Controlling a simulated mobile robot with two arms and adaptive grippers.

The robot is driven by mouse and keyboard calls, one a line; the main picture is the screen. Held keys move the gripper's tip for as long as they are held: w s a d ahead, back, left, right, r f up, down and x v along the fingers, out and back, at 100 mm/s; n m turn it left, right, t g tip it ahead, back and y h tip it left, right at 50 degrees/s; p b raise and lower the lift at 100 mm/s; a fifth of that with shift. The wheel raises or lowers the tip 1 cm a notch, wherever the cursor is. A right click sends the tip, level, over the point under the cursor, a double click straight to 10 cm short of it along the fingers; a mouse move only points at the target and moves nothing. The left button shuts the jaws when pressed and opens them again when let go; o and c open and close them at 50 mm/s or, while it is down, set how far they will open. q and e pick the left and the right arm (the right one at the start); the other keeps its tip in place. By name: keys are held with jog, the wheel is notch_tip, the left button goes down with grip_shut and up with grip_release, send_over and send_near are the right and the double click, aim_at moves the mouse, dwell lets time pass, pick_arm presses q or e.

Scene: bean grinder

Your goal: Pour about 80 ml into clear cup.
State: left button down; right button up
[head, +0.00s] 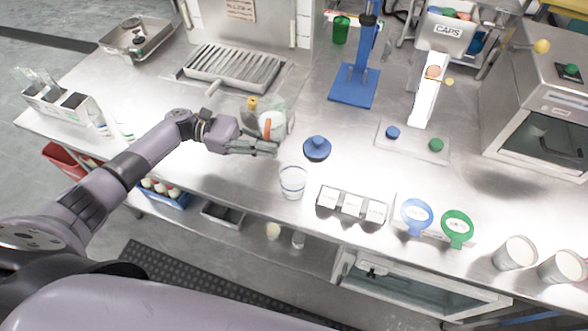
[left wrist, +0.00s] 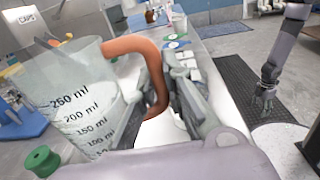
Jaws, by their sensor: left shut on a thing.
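A clear measuring jug (left wrist: 78,100) with an orange handle (left wrist: 152,70) and ml marks fills the left of the left wrist view. My left gripper (left wrist: 178,92) is shut on the handle. In the head view the jug (head: 272,125) is at my left gripper (head: 276,147), over the counter. I cannot tell its exact liquid level.
A blue round tamper-like piece (head: 317,147) stands right of the jug. A blue stand (head: 355,85) and a drain grate (head: 232,66) are behind.

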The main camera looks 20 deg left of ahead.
pick_arm(q)
jog(key=shift+s, duration=0.1)
jog(key=shift+s+d+m+y+p, duration=0.2)
jog(key=shift+m+y+p, duration=0.3)
jog(key=shift+m+y, duration=0.1)
jog(key=m+y+p, duration=0.1)
jog(key=m+t+y+p, duration=0.1)
jog(key=m+y, duration=0.1)
jog(key=s+m+t+y+p, duration=0.1)
jog(key=y+p, duration=0.1)
jog(key=shift+d+r+m, duration=0.35)
jog(key=shift+d+m, duration=0.05)
jog(key=shift+w+a+f+m+t+y+b, duration=0.15)
jog(key=shift+w+f+m+t+y+b, duration=0.1)
jog(key=shift+f+t+y, duration=0.15)
jog(key=shift+w+a+f+m+t+y+b, duration=0.15)
jog(key=shift+f+m+t+y+b, duration=0.1)
jog(key=shift+t+y, duration=0.15)
dwell(0.5)
jog(key=shift+w+a, duration=0.2)
jog(key=shift+w+a+r+m+y+p, duration=0.1)
jog(key=shift+w+a+m+y+p, duration=0.15)
jog(key=shift+w+m+y+p, duration=0.05)
dwell(0.9)
